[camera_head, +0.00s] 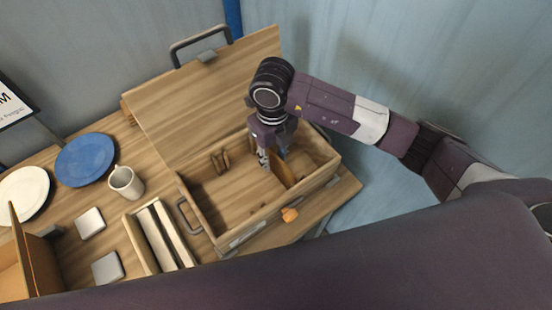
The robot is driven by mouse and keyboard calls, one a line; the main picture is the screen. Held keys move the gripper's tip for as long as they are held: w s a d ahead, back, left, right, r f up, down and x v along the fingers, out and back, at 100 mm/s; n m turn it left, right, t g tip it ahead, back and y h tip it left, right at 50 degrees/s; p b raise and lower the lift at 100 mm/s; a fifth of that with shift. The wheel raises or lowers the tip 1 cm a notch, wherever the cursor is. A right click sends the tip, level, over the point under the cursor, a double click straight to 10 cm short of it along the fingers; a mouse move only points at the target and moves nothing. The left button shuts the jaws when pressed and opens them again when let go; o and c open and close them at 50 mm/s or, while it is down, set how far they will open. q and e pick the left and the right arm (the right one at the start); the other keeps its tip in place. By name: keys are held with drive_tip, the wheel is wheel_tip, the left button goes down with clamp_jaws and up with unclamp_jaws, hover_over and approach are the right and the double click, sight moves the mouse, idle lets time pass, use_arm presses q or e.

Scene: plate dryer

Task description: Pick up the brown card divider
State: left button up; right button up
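A thin brown card divider (284,174) stands on edge inside the open wooden box (207,212), toward its right end. My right gripper (272,158) points down into the box, directly at the divider's upper left end. Its two fingers show apart, but I cannot tell whether the card is between them or just beside them. The lower fingertips are partly hidden against the divider. My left gripper is not in view.
The box's raised lid (200,100) stands behind. A white mug (126,182), a blue plate (85,160) and a white plate (24,194) are left. A wooden holder (142,246) stands beside the box.

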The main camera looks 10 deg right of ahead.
sight(275, 165)
drive_tip(key=f+p, duration=0.1)
drive_tip(key=f, duration=0.1)
drive_tip(key=f+p, duration=0.1)
drive_tip(key=f, duration=0.1)
drive_tip(key=shift+w+d+f, duration=0.1)
drive_tip(key=shift+w+d, duration=0.1)
drive_tip(key=shift+f, duration=0.2)
drive_tip(key=c, duration=0.7)
clamp_jaws()
